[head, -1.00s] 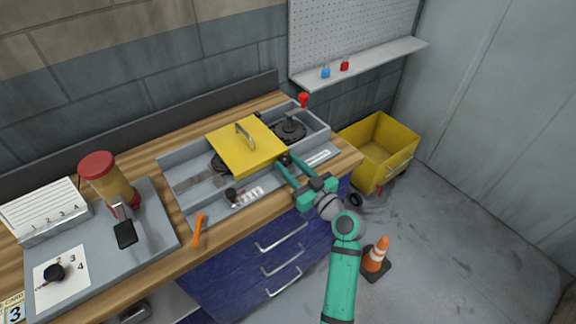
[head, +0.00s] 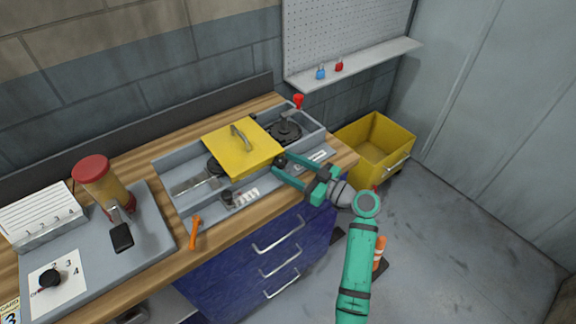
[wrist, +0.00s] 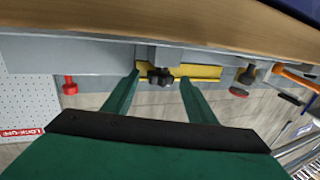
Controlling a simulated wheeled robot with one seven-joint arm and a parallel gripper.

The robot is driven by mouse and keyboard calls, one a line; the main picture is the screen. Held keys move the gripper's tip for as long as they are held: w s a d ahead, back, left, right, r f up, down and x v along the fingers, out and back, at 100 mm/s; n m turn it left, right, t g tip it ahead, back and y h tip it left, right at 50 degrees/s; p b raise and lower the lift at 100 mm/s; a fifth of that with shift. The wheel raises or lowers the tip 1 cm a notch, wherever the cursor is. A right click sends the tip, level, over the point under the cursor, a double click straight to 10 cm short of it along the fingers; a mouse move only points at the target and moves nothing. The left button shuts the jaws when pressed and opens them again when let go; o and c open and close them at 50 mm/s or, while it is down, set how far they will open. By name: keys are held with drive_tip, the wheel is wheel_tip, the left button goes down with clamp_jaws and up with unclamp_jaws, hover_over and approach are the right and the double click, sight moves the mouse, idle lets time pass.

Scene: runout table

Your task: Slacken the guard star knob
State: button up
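The guard star knob (wrist: 160,78) is black and lobed. In the wrist view it sits between the two finger tips, with a gap on each side. In the head view the knob (head: 280,160) is a small dark shape at the front right corner of the yellow guard (head: 222,140), which lies over the grey runout channel. My gripper (head: 284,167) is teal, open and level with the front of the channel. Its fingers also show open in the wrist view (wrist: 159,80). Whether the tips reach alongside the knob is hard to tell.
A second black knob (head: 228,197) and an orange tool (head: 195,233) lie left along the front. A red-topped lever (head: 298,102) stands behind the channel's right end. A yellow bin (head: 371,147) and an orange cone (head: 379,253) stand on the floor at the right.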

drive_tip(key=v, duration=1)
drive_tip(key=shift+s+d, duration=0.2)
drive_tip(key=shift+d, duration=0.15)
drive_tip(key=shift+a, duration=0.1)
